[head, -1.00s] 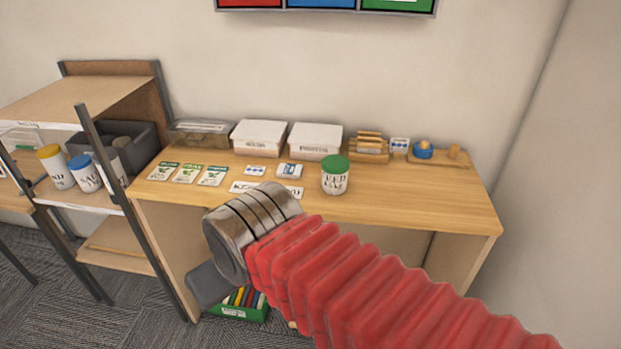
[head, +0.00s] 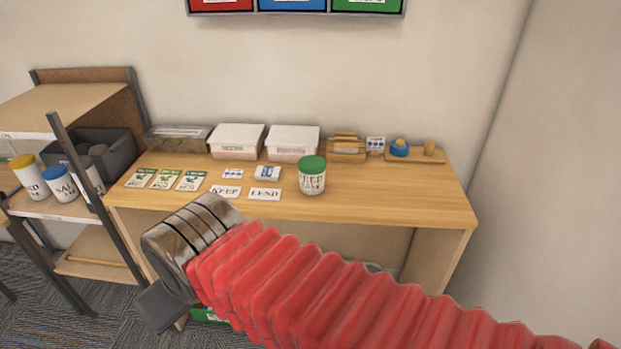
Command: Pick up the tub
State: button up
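A white tub with a green lid and dark lettering (head: 312,178) stands upright on the wooden desk, right of the LEND card. Two more white tubs stand on the left shelf: one with a yellow lid (head: 28,178) and one with a blue lid (head: 60,185). My gripper (head: 162,306) is a dark grey shape at the end of my arm, in front of the desk's left part. It is well left of and nearer than the green-lidded tub, not touching it. Its fingers cannot be made out.
The desk (head: 400,200) has clear top right of the tub. Behind stand white lidded boxes (head: 237,142) and a wooden tray with small items (head: 415,155). Seed packets (head: 165,179), a KEEP card (head: 225,191) and a LEND card (head: 264,194) lie left. A dark post (head: 75,160) edges the shelf.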

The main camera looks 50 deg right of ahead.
aim_at(312, 169)
jog(key=z, duration=0.05)
jog(key=i, duration=1)
jog(key=u, duration=0.05)
